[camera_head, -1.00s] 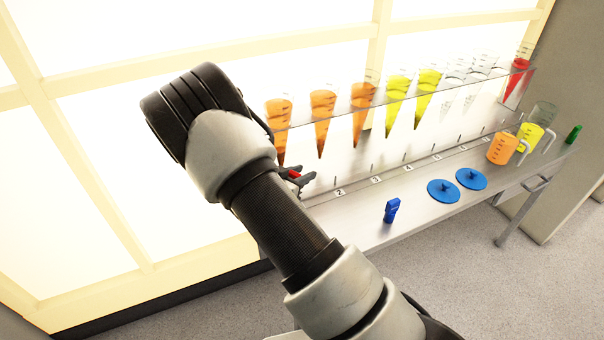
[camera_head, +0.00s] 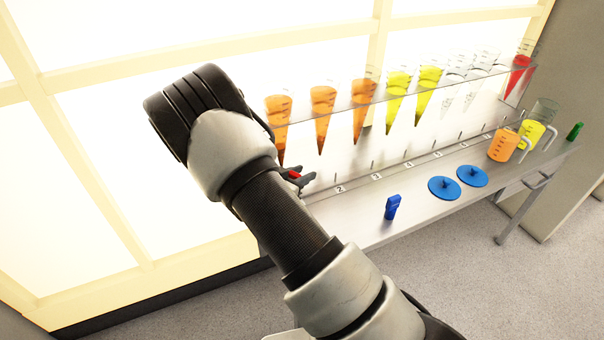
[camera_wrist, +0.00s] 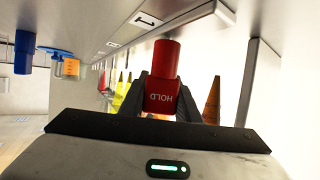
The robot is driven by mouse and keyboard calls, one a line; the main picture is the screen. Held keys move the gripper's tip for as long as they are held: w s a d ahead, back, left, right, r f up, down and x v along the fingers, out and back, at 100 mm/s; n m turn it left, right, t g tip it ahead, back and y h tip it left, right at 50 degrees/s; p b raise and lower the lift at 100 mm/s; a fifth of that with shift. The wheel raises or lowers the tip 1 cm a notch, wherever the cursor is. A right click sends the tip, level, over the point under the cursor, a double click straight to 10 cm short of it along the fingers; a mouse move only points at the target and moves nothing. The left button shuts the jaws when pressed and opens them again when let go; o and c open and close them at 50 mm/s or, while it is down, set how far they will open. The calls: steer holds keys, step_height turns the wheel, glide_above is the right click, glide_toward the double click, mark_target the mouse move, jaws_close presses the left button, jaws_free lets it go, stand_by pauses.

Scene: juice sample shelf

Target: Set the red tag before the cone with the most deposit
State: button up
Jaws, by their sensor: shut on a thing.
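The red tag (camera_head: 294,174) is in my gripper (camera_head: 300,179), low at the left end of the shelf, near the first orange cone (camera_head: 278,122). In the wrist view the red tag (camera_wrist: 163,78), marked HOLD, sits between the two dark fingers of my gripper (camera_wrist: 163,98), which are shut on it. More cones hang in the clear rack in a row: a second orange cone (camera_head: 322,112), a third orange cone (camera_head: 363,105), two yellow ones (camera_head: 397,92), clear ones (camera_head: 453,82) and a red one (camera_head: 519,66). The deposit in the tips is too small to compare.
A blue tag (camera_head: 392,207) stands on the front of the steel shelf (camera_head: 350,226). Two blue lids (camera_head: 444,188), an orange jug (camera_head: 502,147), a yellow jug (camera_head: 531,133) and a green tag (camera_head: 574,132) are to the right. Numbered labels (camera_head: 376,177) line the shelf.

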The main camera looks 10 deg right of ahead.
steer(key=o, duration=1.1)
steer(key=p+v, duration=0.3)
steer(key=v, duration=1.4)
steer(key=shift+r, duration=0.15)
